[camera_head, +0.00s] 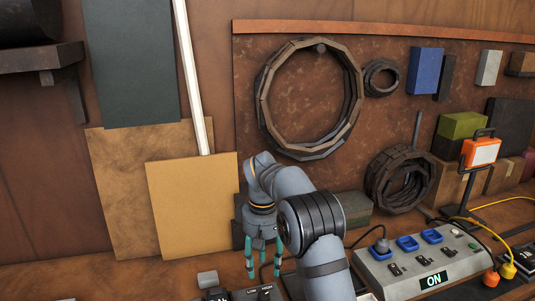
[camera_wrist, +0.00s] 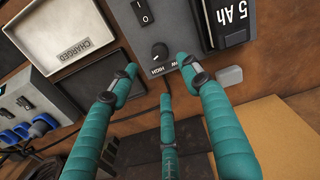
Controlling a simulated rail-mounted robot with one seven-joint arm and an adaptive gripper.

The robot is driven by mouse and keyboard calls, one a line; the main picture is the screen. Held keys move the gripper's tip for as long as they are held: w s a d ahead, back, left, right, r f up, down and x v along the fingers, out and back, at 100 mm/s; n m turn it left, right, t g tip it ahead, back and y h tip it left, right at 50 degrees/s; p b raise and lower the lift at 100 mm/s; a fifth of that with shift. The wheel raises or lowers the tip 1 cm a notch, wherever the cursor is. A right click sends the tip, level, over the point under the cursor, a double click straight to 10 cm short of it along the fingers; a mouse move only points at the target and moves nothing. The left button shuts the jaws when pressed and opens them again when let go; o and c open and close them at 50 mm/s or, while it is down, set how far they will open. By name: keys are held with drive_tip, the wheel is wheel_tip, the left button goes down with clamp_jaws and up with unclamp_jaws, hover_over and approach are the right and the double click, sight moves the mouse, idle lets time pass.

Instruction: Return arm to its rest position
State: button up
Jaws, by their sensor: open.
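My gripper (camera_head: 263,270) hangs fingers down at the end of my bent arm in the head view, just above the bench. Its teal fingers are spread open, with nothing between them. In the wrist view the open fingers (camera_wrist: 158,75) point at a dark control box (camera_wrist: 148,38) with a rocker switch and a LOW/HIGH knob (camera_wrist: 159,51). The fingertips appear close to the box; I cannot tell whether they touch it. In the head view the box (camera_head: 262,293) is partly cut off by the bottom edge.
A grey power unit (camera_head: 420,265) with blue sockets and an ON display stands to the right. A battery marked 5 Ah (camera_wrist: 228,22) and a tray marked CHARGED (camera_wrist: 65,25) flank the control box. Boards (camera_head: 195,205) lean against the wall; coils hang behind my arm.

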sight(264, 295)
wheel_tip(264, 295, down, 11)
drive_tip(key=shift+f+p, duration=0.3)
drive_tip(key=shift+p, duration=0.05)
drive_tip(key=n+p, duration=0.1)
drive_tip(key=n, duration=0.2)
drive_tip(key=shift+r+p, duration=0.1)
drive_tip(key=shift+p, duration=0.25)
drive_tip(key=n+p, duration=0.2)
drive_tip(key=n, duration=0.2)
drive_tip(key=n+p, duration=0.5)
drive_tip(key=n, duration=0.1)
drive_tip(key=shift+r+n, duration=0.15)
drive_tip(key=shift+n, duration=0.25)
wheel_tip(264, 295, up, 7)
drive_tip(key=shift+r+b, duration=0.15)
drive_tip(key=shift+b, duration=1)
drive_tip(key=shift+r, duration=0.1)
